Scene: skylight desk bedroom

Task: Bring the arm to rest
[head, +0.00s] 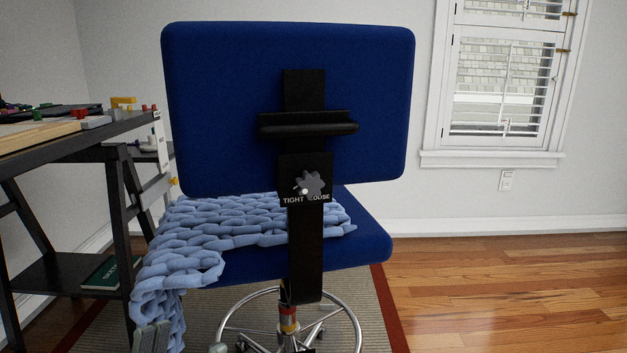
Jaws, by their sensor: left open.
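My left gripper (185,341) shows only by its grey fingertips at the bottom edge of the head view, left of centre. The fingers are apart, with the hanging end of a light blue chunky-knit blanket (215,222) showing behind and between them. I cannot tell whether they touch the blanket. The rest of the left arm is out of view. My right gripper is not in view. The blanket lies over the seat of a blue office chair (225,100) and drapes down its left side. The chair's back faces me.
A black trestle desk (120,128) stands at the left, with boards and small items on top and a dark green book (108,272) on its lower shelf. A rug (378,305) lies under the chair. The wooden floor (500,290) at the right is clear.

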